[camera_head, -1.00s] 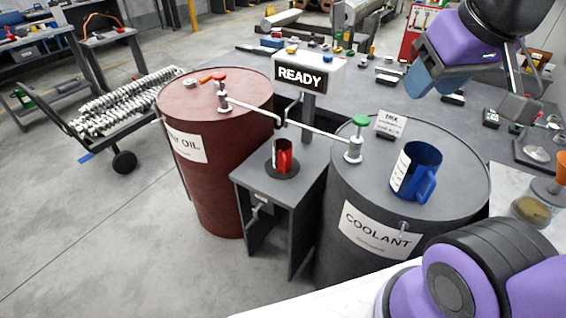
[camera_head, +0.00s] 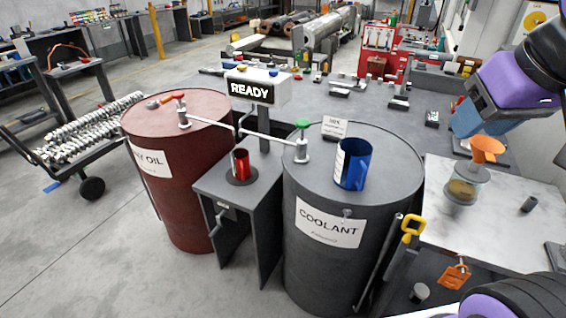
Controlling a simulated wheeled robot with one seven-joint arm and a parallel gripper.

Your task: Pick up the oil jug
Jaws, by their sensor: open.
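The oil jug is most likely the small red jug (camera_head: 242,164), which stands upright on a dark round pad on the grey stand (camera_head: 215,188) between the two barrels. A blue jug (camera_head: 353,165) stands upright on the lid of the grey coolant barrel (camera_head: 325,240). My gripper (camera_head: 492,122) is at the upper right, open and empty, well to the right of the red jug and apart from both jugs. Part of it is hidden behind the purple arm link or cut off by the frame edge.
The dark red oil barrel (camera_head: 180,190) stands left of the stand. Spouts with red and green knobs reach toward the red jug below a READY sign (camera_head: 252,88). A pale bench (camera_head: 500,210) with an orange funnel (camera_head: 487,148) is at right. Floor in front is free.

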